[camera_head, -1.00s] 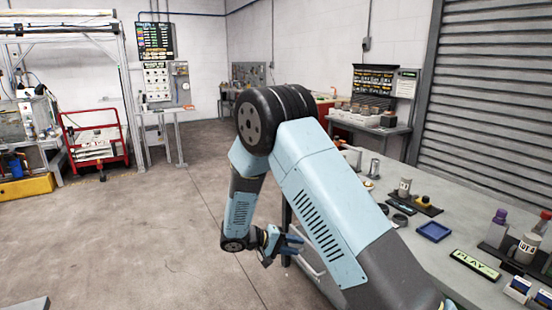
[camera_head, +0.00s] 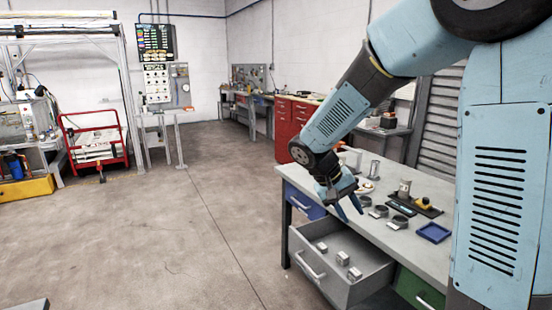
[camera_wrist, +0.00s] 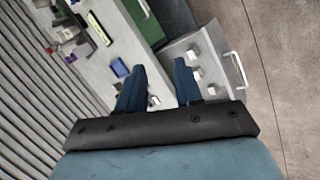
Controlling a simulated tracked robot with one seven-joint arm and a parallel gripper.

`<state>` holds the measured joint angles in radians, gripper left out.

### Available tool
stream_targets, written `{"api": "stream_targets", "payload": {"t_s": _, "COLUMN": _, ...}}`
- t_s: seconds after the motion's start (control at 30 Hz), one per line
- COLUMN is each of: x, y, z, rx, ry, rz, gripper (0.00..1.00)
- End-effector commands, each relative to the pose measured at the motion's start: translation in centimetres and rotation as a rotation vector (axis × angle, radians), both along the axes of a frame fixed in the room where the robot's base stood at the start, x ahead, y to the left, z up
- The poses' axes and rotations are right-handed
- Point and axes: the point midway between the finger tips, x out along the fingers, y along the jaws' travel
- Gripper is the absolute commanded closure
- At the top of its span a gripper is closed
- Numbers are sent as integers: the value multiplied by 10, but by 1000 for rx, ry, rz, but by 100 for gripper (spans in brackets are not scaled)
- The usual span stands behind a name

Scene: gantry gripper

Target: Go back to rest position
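My gripper (camera_head: 349,210) is above the open drawer and near the front edge of the workbench, with its fingers pointing down. In the wrist view, the two blue fingers of my gripper (camera_wrist: 159,66) stand apart with nothing between them. My arm reaches in from the right side of the head view, bent at the elbow. The grey drawer (camera_head: 318,281) is pulled out, and 3 small metal pieces lie in it. The drawer also shows in the wrist view (camera_wrist: 211,78), beyond the fingers.
The workbench (camera_head: 408,240) holds a blue tray (camera_head: 433,232), a mug (camera_head: 404,188) and several dark round parts. A red trolley (camera_head: 97,145) and a machine stand at the left. The floor (camera_head: 150,245) in the middle and left is clear.

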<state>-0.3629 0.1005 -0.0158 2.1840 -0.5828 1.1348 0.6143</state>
Motion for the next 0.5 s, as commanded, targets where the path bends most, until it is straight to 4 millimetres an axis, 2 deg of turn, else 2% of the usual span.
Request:
{"api": "stream_targets", "payload": {"t_s": 0.03, "x": -9, "y": -6, "z": 10, "rx": 32, "ry": -14, "rz": -7, "gripper": 65}}
{"api": "stream_targets", "payload": {"t_s": 0.2, "x": -36, "y": -20, "z": 34, "rx": 133, "ry": -50, "rz": -17, "gripper": 65}}
{"api": "stream_targets", "payload": {"t_s": 0.5, "x": -87, "y": -38, "z": 68, "rx": 296, "ry": -142, "rz": -12, "gripper": 65}}
